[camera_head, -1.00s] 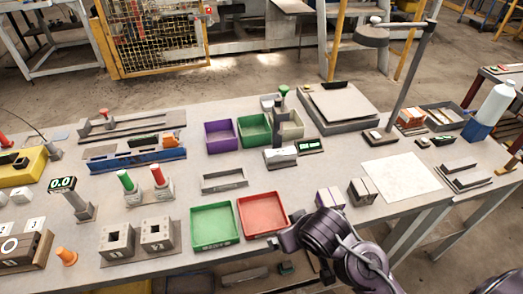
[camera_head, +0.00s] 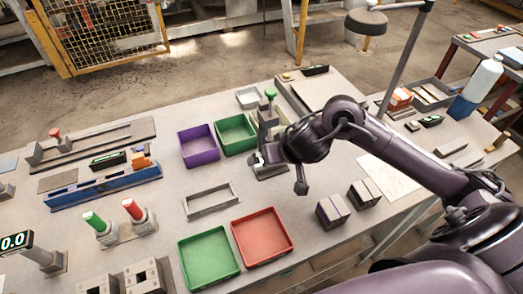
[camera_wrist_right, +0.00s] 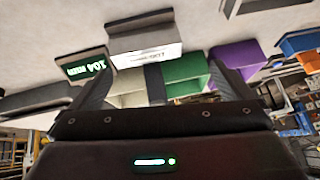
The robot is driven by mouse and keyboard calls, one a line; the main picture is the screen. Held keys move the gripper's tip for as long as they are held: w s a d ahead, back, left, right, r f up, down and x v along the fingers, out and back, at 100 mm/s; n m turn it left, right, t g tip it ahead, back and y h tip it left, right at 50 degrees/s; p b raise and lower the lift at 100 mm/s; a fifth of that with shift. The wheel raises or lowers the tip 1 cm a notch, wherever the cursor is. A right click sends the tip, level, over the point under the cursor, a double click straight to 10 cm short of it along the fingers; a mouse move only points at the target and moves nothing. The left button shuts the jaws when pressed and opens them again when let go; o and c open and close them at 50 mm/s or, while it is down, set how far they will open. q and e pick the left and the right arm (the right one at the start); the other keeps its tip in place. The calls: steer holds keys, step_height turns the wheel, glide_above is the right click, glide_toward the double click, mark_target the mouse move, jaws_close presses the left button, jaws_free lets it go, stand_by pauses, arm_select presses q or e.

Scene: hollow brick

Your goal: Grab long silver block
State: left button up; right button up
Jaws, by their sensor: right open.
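Two long grey-silver blocks lie at the right of the table in the head view, one behind (camera_head: 450,148) and one in front (camera_head: 467,159); I cannot tell which one the task means. My right gripper (camera_head: 278,172) is over the middle of the table, left of those blocks and near the measuring station. Its two fingers show apart and empty in the wrist view (camera_wrist_right: 163,88). The station's pale labelled block (camera_wrist_right: 145,42) and a display (camera_wrist_right: 82,70) lie beyond the fingers. My left gripper is out of view.
Purple (camera_head: 198,147) and green (camera_head: 237,135) bins stand behind a hollow grey frame (camera_head: 211,202). Green (camera_head: 208,258) and red (camera_head: 262,236) trays lie in front. Small blocks (camera_head: 333,212) stand below my right arm. A lamp post (camera_head: 405,65) rises at the back right.

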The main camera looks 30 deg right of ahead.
steer(key=shift+w+d+f+m+h+b, duration=0.15)
steer(key=shift+w+d+f+m+b, duration=0.15)
steer(key=shift+d+f, duration=0.2)
steer(key=shift+w+d+f+m+h+b, duration=0.2)
steer(key=shift+w+d+f+b, duration=0.1)
steer(key=shift+d+f, duration=0.15)
steer(key=b+x, duration=0.1)
steer(key=x, duration=0.3)
steer(key=shift+w+a+f, duration=0.1)
steer(key=shift+a+f, duration=0.05)
steer(key=shift+f, duration=0.2)
steer(key=shift+w+f, duration=0.1)
steer(key=shift+f, duration=0.05)
steer(key=c, duration=0.8)
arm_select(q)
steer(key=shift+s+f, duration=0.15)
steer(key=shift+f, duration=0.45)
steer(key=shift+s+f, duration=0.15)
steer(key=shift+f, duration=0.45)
arm_select(e)
steer(key=shift+c, duration=1.1)
